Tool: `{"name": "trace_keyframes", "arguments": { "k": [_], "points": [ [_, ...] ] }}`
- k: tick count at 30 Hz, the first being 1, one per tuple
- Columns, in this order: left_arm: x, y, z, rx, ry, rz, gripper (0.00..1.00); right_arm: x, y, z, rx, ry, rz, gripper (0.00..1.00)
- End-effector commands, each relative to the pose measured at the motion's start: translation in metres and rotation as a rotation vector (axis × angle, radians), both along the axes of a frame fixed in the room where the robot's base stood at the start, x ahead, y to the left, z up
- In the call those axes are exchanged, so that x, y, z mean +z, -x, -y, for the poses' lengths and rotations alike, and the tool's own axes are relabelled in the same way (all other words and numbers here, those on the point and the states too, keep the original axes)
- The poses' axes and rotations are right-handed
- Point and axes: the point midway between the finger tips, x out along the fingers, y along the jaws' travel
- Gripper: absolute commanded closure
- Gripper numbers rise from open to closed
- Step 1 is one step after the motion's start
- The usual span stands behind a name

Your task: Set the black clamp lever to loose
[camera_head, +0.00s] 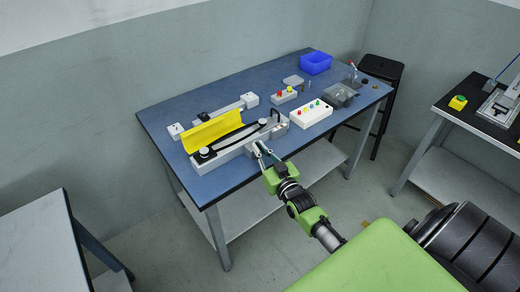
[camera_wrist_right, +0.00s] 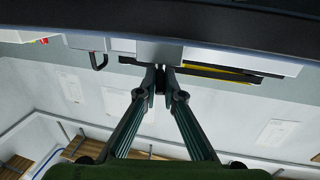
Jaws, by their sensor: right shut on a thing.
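The right gripper (camera_head: 261,147) reaches the front of the white-grey fixture (camera_head: 233,150) near its right end. In the right wrist view, the right gripper (camera_wrist_right: 161,85) has its fingertips closed on a small dark part, which looks like the black clamp lever (camera_wrist_right: 161,79). The fingers hide most of it, so its setting cannot be read. My left gripper is not in view.
A yellow cover (camera_head: 212,131) stands open on the fixture. A black hook (camera_head: 276,112) rises at its right end. A white button box (camera_head: 309,113) and a blue bin (camera_head: 316,62) are on the blue table (camera_head: 167,116). The table's front edge lies below the gripper.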

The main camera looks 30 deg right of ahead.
Motion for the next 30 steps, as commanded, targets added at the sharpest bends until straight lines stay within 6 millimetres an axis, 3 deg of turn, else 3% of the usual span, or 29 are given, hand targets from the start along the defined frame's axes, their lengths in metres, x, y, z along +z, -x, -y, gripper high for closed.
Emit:
{"name": "trace_keyframes", "arguments": {
  "k": [15,30],
  "points": [
    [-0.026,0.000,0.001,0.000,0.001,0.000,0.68,0.000,-0.001,0.008,0.174,0.008,0.005,1.00],
    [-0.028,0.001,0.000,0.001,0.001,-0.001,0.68,0.001,0.000,0.009,0.204,0.000,0.002,1.00]
  ]
}}
